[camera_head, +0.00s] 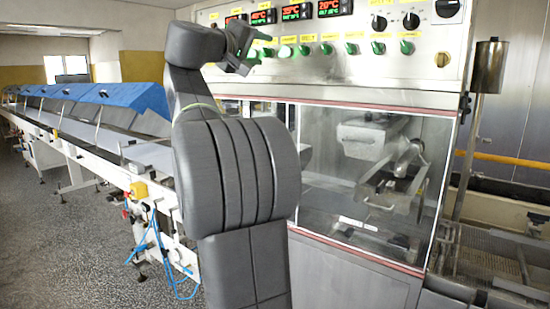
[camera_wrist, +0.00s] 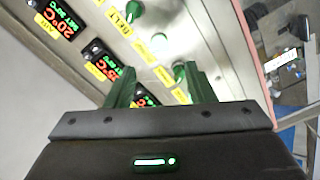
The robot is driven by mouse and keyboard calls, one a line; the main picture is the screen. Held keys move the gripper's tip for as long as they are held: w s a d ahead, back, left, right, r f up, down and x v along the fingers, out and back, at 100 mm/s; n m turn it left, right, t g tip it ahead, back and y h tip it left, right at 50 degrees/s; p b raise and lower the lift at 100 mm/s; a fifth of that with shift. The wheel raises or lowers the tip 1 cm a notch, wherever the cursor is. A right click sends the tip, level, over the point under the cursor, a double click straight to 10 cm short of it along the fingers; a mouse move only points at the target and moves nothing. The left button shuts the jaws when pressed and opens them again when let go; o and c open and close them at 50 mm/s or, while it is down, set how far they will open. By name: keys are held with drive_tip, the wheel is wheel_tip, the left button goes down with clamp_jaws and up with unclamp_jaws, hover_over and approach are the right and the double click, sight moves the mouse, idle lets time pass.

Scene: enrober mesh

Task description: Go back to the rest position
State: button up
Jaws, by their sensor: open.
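My gripper (camera_head: 243,48) is raised in front of the left part of the grey control panel (camera_head: 340,78) in the head view. In the wrist view my gripper (camera_wrist: 159,78) shows two green fingers spread apart with nothing between them. Beyond the fingers are green knobs and yellow labels of the panel (camera_wrist: 90,25). I cannot tell whether a fingertip touches a knob. My dark grey arm stands upright in the middle of the head view and hides part of the machine.
Below the panel is a machine window (camera_head: 340,165) with metal parts behind it. A long conveyor (camera_head: 75,130) with blue covers (camera_head: 125,92) runs off to the left. Blue hoses (camera_head: 150,243) hang near its end. Speckled floor (camera_head: 60,250) is clear at the lower left.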

sight(282, 52)
drive_tip(key=p+x, duration=0.2)
drive_tip(key=x, duration=0.7)
